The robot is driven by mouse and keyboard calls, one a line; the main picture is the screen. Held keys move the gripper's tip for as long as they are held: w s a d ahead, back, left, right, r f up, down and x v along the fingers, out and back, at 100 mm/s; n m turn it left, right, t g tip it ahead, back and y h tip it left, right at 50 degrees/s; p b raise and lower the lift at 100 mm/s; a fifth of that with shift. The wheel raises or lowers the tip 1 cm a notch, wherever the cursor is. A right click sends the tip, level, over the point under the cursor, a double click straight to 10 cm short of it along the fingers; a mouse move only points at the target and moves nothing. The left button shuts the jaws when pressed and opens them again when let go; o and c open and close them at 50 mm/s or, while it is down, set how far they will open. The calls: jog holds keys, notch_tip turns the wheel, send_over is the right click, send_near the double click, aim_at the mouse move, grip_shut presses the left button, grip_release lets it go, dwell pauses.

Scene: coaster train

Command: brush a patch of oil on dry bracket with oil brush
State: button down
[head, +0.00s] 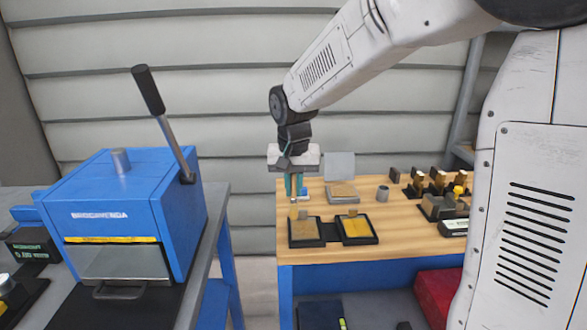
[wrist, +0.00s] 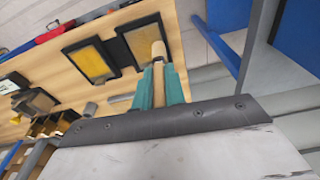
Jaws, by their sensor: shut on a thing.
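My gripper (head: 296,185) has teal fingers and is shut on the oil brush (head: 294,197), a slim wooden-coloured stick pointing down. In the wrist view the brush's pale end (wrist: 158,50) sticks out between the fingers (wrist: 160,85) and overlaps the edge of a black-framed tray. In the head view it is above the left black tray (head: 304,243); whether it touches cannot be told. Small upright pieces (head: 353,213) show at the trays. Several small dark and tan brackets (head: 418,181) stand at the right of the wooden table; which one is the dry bracket cannot be told.
A second black tray (head: 374,237) with a yellow pad lies beside the first. A lidded box (head: 342,190) and a grey cup (head: 382,193) stand behind on the wooden tabletop (head: 400,240). A blue press (head: 125,210) with a raised lever stands left.

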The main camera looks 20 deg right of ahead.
jog(key=shift+d+r, duration=0.1)
jog(key=shift+r, duration=1.35)
